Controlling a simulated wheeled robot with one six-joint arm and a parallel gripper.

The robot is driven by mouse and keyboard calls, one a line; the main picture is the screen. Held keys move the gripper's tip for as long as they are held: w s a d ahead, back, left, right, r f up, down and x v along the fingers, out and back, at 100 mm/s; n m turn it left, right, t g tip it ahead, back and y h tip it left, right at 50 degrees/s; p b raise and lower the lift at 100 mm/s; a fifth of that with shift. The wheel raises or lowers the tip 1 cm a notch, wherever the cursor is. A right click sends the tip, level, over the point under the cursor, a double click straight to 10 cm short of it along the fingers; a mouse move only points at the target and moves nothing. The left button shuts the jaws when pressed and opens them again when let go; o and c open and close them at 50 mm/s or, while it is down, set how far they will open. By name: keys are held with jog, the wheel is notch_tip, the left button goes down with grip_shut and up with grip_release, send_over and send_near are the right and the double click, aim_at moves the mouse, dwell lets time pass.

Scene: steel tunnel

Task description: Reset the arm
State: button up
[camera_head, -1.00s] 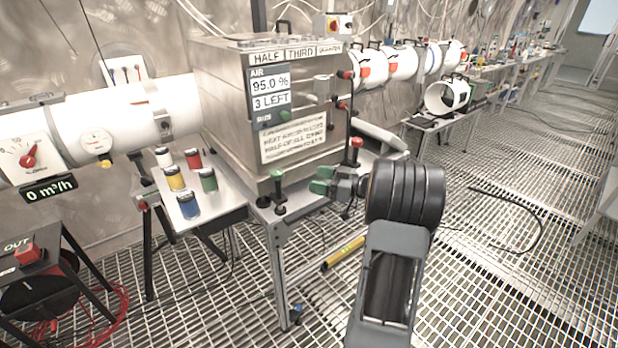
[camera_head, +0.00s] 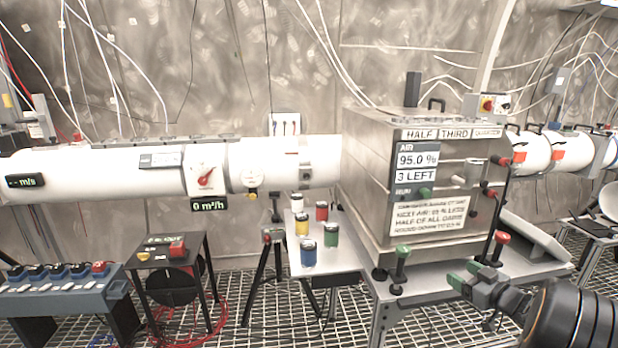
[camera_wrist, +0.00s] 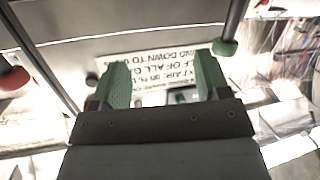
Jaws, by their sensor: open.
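My gripper (camera_head: 462,276) is at the lower right in the head view, at the end of my dark arm. Its green-padded fingers point left, in front of the steel box (camera_head: 366,185) and close to its table's front edge. In the wrist view my gripper (camera_wrist: 163,82) is open, with nothing between the two green fingers. The box's printed label (camera_wrist: 140,64) shows upside down beyond them.
The table (camera_head: 350,272) carries several coloured-lidded jars (camera_head: 331,236) left of the box. A white pipe (camera_head: 100,172) runs along the wall. A black stand (camera_head: 172,280) with red cable and a blue-grey switch unit (camera_head: 65,300) stand at left. The floor is open grating.

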jog(key=s+d+f+m+g+h, duration=0.1)
jog(key=d+f+m+g+h, duration=0.1)
jog(key=d+m+h, duration=0.4)
jog(key=s+a+m+g+h+p, duration=0.2)
jog(key=s+a+g+h+p, duration=0.1)
jog(key=s+a+g+h, duration=0.25)
jog(key=s+a+r+n+g+y+p, duration=0.1)
jog(key=s+a+r, duration=0.3)
jog(key=a, duration=0.5)
jog(key=s+a+r+g+y+p, duration=0.2)
jog(key=s+a, duration=0.4)
jog(key=a, duration=0.3)
jog(key=s+a+r+n+g+y+p, duration=0.1)
jog(key=s+a+r+y+p, duration=0.2)
jog(key=a, duration=0.6)
notch_tip(320, 180, up, 3)
jog(key=s, duration=0.2)
jog(key=shift+s+a+n, duration=0.15)
jog(key=shift+s+n, duration=0.15)
jog(key=shift+s, duration=0.1)
jog(key=shift+c, duration=0.3)
